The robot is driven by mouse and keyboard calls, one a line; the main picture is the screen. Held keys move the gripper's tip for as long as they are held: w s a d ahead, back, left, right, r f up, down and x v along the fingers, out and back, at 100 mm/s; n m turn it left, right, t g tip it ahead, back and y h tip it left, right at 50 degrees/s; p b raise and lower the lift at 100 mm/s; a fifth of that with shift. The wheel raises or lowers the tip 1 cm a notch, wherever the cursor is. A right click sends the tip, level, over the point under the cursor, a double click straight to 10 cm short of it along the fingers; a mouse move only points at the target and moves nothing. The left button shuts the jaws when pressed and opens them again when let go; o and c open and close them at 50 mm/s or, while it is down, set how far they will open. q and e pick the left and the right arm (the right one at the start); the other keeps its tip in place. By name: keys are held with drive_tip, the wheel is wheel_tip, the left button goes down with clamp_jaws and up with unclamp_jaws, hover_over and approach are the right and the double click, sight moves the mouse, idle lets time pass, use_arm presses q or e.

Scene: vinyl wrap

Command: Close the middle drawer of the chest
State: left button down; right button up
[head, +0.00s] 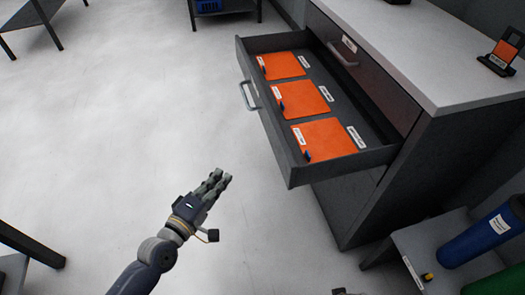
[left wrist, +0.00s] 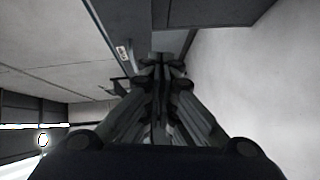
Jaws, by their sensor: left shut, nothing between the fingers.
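The dark grey chest (head: 385,175) stands at the right in the head view. One of its drawers (head: 345,172) is pulled far out, below a closed brown-fronted drawer (head: 375,85). I take the open one for the middle drawer. Its metal handle (head: 249,95) is on the front face, toward the left. My left gripper (head: 222,177) is shut and empty, apart from the drawer, in front of its near end. Its closed fingers (left wrist: 160,65) show in the left wrist view. A small grey part at the bottom edge of the head view may be my right gripper.
Three orange sheets (head: 326,140) with white labels lie in the open drawer. A low grey stand (head: 408,245) with a blue roll (head: 480,238) is at lower right. A small orange item stands on the chest top.

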use_arm(q)
wheel_tip(320, 180, up, 4)
drive_tip(key=d+r+n+h, duration=0.1)
drive_tip(key=d, duration=0.1)
approach(269, 130)
drive_tip(key=w, duration=0.3)
drive_tip(key=shift+w+d+f+t+b, duration=0.1)
drive_tip(key=shift+w+d+t+b, duration=0.1)
drive_tip(key=shift+d, duration=0.35)
drive_tip(key=shift+w+d+f+t+b, duration=0.1)
drive_tip(key=shift+d+t, duration=0.1)
drive_tip(key=shift+d, duration=0.3)
use_arm(e)
drive_tip(key=shift+w+d+r, duration=0.1)
drive_tip(key=shift+w+r, duration=0.5)
use_arm(q)
drive_tip(key=shift+w, duration=0.1)
use_arm(e)
drive_tip(key=shift+s+d+f, duration=0.1)
drive_tip(key=shift+s, duration=0.05)
